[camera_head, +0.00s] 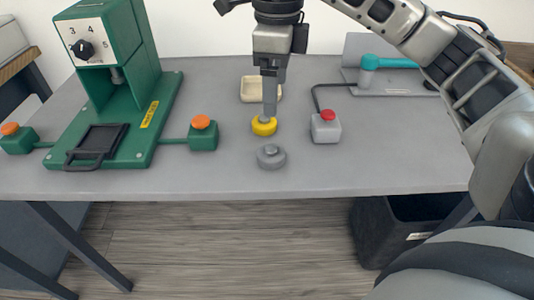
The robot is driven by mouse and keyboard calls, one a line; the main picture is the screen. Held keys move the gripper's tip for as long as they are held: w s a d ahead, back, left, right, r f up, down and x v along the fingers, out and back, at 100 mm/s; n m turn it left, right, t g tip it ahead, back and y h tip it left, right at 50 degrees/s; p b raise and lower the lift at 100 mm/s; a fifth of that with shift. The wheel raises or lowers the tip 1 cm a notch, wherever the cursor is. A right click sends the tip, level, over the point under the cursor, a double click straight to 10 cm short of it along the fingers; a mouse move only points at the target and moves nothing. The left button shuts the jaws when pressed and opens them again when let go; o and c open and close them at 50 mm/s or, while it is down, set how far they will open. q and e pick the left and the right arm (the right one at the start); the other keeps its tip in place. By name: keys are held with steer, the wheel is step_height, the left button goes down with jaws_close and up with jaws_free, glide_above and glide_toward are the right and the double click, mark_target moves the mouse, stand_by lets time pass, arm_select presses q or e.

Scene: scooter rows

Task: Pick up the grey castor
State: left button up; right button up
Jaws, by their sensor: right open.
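The grey castor (271,157) is a small round disc with a raised hub, lying on the grey table near its front edge. A yellow castor (264,126) lies just behind it. My right gripper (269,112) reaches down from above, with its fingertips over or at the yellow castor, behind the grey one. It is open, though the gap between its fingers does not show from here. Whether it touches the yellow castor I cannot tell. The grey castor is clear of the fingers. My left gripper is out of view.
A green press (150,115) with orange-button boxes stands on the left. A grey box with a red button (326,126) is right of the castors. A cream dish (250,89) lies behind, and a teal-handled device (386,65) stands back right. A black bin (372,237) is below.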

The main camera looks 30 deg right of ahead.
steer(key=b, duration=0.2)
glide_above(271, 148)
steer(key=f, duration=0.9)
steer(key=shift+s+d+f, duration=0.1)
steer(key=shift+s+f, duration=0.15)
steer(key=shift+s, duration=0.1)
steer(key=shift+w+f, duration=0.2)
steer(key=shift+f, duration=1.25)
steer(key=shift+w+f, duration=0.15)
steer(key=shift+f, duration=1.3)
steer(key=c, duration=1.1)
